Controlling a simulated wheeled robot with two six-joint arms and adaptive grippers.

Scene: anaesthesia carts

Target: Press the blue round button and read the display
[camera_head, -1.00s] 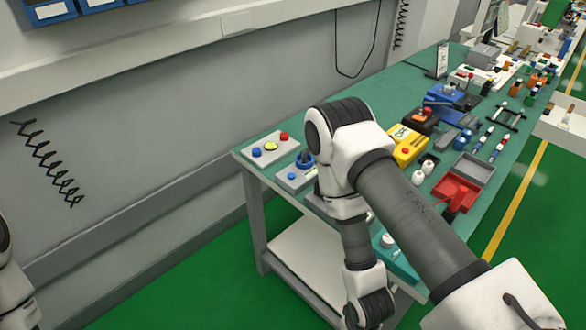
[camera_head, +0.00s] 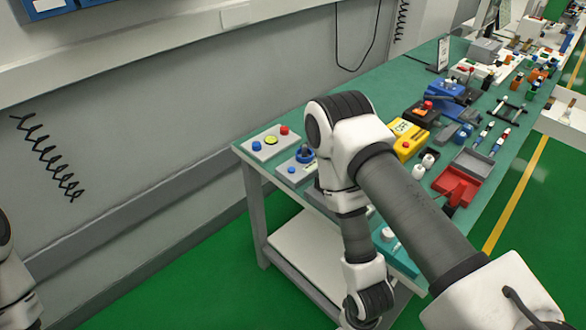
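A light grey panel (camera_head: 263,153) lies on the near left corner of the green table. It carries a blue round button (camera_head: 257,145), a yellow-green round piece (camera_head: 271,140) and a red button (camera_head: 284,130). Beside it is a grey box with a larger blue round part (camera_head: 305,154) and a small blue button (camera_head: 292,169), partly behind my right arm. No display can be made out. My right arm bends down in front of the table's near edge; its gripper is out of frame at the bottom. Only a bit of my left arm shows at the left edge, without its gripper.
The green table (camera_head: 391,95) runs back to the right. A white lower shelf (camera_head: 300,248) is below. A wall is at the left.

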